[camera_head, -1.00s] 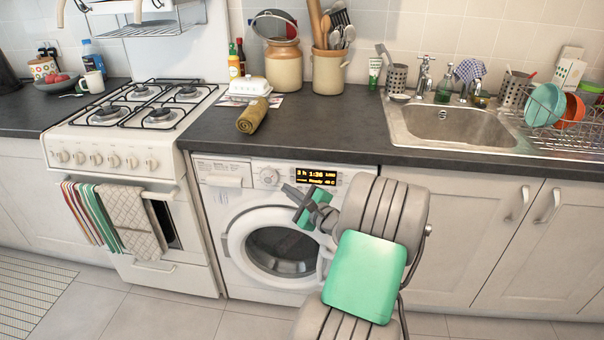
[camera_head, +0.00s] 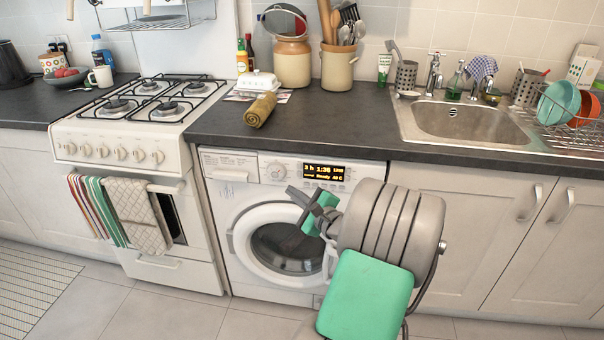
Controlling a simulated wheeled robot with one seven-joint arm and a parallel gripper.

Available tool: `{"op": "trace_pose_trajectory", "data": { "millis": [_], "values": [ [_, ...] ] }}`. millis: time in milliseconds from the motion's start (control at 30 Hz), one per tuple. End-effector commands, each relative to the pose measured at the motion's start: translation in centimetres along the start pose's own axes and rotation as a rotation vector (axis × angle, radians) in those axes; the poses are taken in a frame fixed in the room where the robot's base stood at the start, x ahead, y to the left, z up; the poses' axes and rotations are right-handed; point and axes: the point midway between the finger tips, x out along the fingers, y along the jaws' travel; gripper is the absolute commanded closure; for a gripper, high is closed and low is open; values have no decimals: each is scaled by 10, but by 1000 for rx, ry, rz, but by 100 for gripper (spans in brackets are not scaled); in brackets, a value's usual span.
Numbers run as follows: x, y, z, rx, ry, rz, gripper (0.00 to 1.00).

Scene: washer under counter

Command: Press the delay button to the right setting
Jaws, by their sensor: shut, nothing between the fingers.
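The white washing machine (camera_head: 222,200) stands under the dark counter. Its front panel has a dial (camera_head: 277,171) and a lit display (camera_head: 324,172). The display's top line reads about "3 h 1:36" and a lower line seems to read "Ready". The panel's small buttons, including the delay button, are too small to tell apart. My gripper (camera_head: 291,190) is shut and empty. In the picture it lies just below the display and panel, above the round door (camera_head: 285,247). I cannot tell whether it touches the machine. My arm hides part of the machine's right side.
The white stove (camera_head: 140,215) stands left of the washer, with towels (camera_head: 133,215) on its rail. Cupboards (camera_head: 470,235) with a sink (camera_head: 462,122) above are on the right. A rolled brown cloth (camera_head: 260,109) lies on the counter above the washer.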

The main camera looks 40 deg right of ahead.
Motion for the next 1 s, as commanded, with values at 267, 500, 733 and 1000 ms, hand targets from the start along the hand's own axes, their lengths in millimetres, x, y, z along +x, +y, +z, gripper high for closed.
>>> {"op": "trace_pose_trajectory", "data": {
  "millis": [267,500,733,1000],
  "values": [
    [-1,1,2,0,0,0,100],
    [10,-6,-8,-1,0,1,100],
    [34,-22,-25,-2,-1,1,100],
    [56,-41,-39,0,-1,1,100]
  ]
}}
